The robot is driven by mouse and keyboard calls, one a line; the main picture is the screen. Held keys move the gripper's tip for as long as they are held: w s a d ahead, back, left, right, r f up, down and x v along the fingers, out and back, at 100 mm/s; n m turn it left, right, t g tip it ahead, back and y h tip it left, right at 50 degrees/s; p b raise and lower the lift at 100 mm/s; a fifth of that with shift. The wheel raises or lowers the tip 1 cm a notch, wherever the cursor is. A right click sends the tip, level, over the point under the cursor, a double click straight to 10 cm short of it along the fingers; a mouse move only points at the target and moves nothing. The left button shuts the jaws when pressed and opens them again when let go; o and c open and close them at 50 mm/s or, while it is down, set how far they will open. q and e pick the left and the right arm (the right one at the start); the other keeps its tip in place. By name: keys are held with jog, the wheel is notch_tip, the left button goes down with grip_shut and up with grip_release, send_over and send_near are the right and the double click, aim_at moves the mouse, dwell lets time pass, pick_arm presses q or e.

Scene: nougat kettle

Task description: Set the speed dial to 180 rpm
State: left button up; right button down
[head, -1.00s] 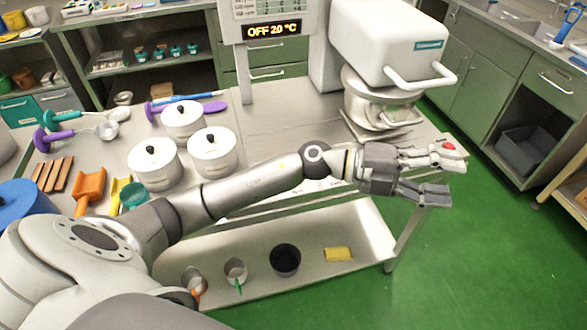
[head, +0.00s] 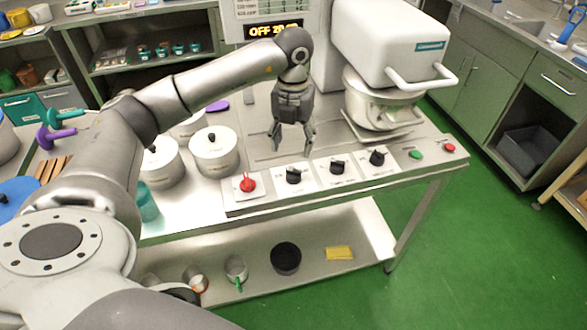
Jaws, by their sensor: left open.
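A control panel (head: 270,201) runs along the front edge of the steel table. It carries three black dials: a left one (head: 293,175), a middle one (head: 337,167) and a right one (head: 377,158). Their labels are too small to read, so I cannot tell which is the speed dial. My left gripper (head: 293,149) is open and empty, fingers pointing down, above the table just behind the left black dial. It appears apart from the dials. My right gripper is not in view.
A red knob (head: 247,184) sits left of the dials; a green button (head: 415,154) and a red button (head: 450,148) sit right. The mixer (head: 388,45) with its bowl stands behind. The display (head: 262,31), reading OFF, is partly hidden by my arm. White lidded pots (head: 214,155) stand left.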

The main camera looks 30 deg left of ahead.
aim_at(293, 172)
pick_arm(q)
notch_tip(293, 172, down, 10)
jog(key=shift+f+p, duration=0.15)
jog(key=shift+p, duration=0.95)
jog(key=shift+c, duration=0.5)
jog(key=c, duration=0.9)
jog(key=shift+c, duration=0.2)
